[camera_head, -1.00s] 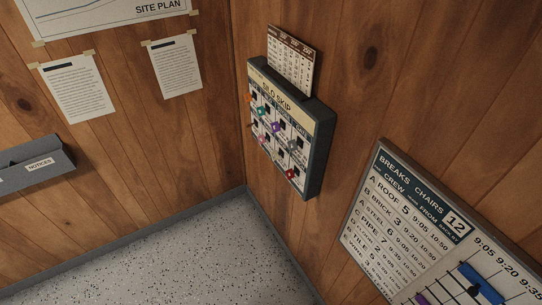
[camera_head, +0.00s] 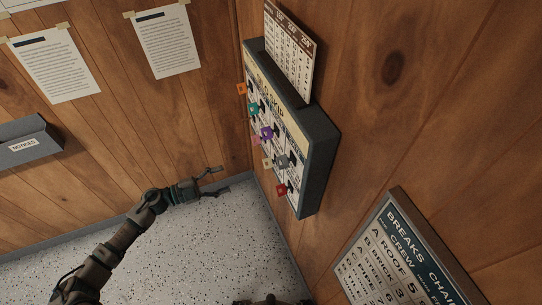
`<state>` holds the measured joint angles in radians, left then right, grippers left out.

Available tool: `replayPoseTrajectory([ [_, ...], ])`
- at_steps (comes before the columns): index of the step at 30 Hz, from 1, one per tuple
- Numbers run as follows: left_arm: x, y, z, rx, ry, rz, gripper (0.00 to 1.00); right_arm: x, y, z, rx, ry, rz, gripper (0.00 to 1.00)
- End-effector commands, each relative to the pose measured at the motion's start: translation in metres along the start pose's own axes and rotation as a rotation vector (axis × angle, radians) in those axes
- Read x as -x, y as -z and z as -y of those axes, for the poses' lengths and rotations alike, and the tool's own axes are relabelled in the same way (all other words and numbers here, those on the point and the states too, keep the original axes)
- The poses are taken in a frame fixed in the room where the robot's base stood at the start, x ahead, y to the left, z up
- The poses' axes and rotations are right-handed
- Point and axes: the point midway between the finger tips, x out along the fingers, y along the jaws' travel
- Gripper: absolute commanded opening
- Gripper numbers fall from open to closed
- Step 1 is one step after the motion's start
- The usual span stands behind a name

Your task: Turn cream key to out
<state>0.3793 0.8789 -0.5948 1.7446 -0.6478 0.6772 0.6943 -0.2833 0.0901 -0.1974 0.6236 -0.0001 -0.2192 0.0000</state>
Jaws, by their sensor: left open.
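The key board (camera_head: 318,165) hangs on the right wall near the corner, seen at a steep angle. A small cream key (camera_head: 267,163) sticks out from its lower part, left of a grey key (camera_head: 283,160). Which way the cream key is turned is too small to tell. My left gripper (camera_head: 225,179) reaches in from the left, jaws open and empty, left of the board and a little below the cream key, apart from it.
Orange (camera_head: 242,89), teal (camera_head: 253,108), purple (camera_head: 267,132), pink (camera_head: 256,141) and red (camera_head: 282,190) keys also stick out from the board. A breaks board (camera_head: 400,250) hangs lower right. A notices tray (camera_head: 25,145) is on the left wall.

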Motion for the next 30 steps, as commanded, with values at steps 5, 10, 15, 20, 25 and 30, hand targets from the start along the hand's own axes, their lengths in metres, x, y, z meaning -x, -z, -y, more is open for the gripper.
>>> replayPoseTrajectory([
  [5,-0.026,-0.001,0.004,0.002,0.006,-0.004,0.62,0.008,-0.014,0.005,0.000,0.006,0.019,0.40],
  [10,-0.072,-0.001,0.004,0.004,0.004,-0.001,0.62,0.016,-0.026,0.019,-0.003,0.023,0.038,0.40],
  [15,-0.118,0.000,0.002,0.001,0.001,0.003,0.62,0.021,-0.014,0.025,-0.003,0.029,0.022,0.40],
  [20,-0.151,0.001,0.001,0.000,0.000,0.005,0.62,0.023,-0.001,0.016,-0.001,0.019,0.002,0.40],
  [25,-0.167,-0.003,0.002,0.003,0.003,0.004,0.62,0.024,-0.004,0.003,-0.001,0.005,0.006,0.40],
  [30,-0.170,-0.004,0.002,0.005,0.005,0.004,0.62,0.025,-0.011,-0.003,0.001,-0.003,0.016,0.40],
])
